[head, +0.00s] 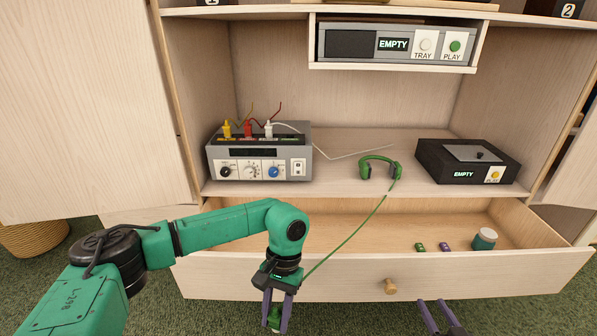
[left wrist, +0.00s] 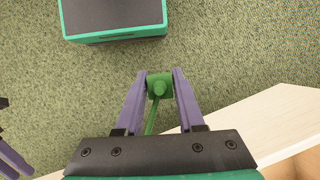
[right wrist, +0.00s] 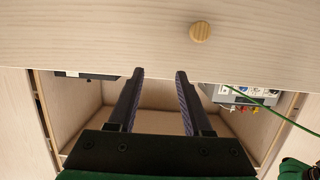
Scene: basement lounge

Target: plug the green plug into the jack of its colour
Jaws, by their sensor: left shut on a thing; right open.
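My left gripper (head: 278,308) is shut on the green plug (left wrist: 159,88), low in front of the open drawer. In the left wrist view the fingers (left wrist: 160,78) press both sides of the plug. A green cord (head: 345,241) runs from it up to the green headphones (head: 380,168) on the shelf. The grey jack box (head: 259,155) stands on the shelf at left, with a yellow plug (head: 227,130), a red plug (head: 248,130) and a white plug (head: 268,130) along its top. A green-marked spot (head: 290,139) is right of the white plug. My right gripper (head: 439,314) is open and empty.
The drawer (head: 330,276) is pulled out below the shelf. A small jar (head: 484,239) and two small blocks (head: 432,247) lie in it. A black player (head: 467,162) is on the shelf at right. A grey player (head: 350,43) is above.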

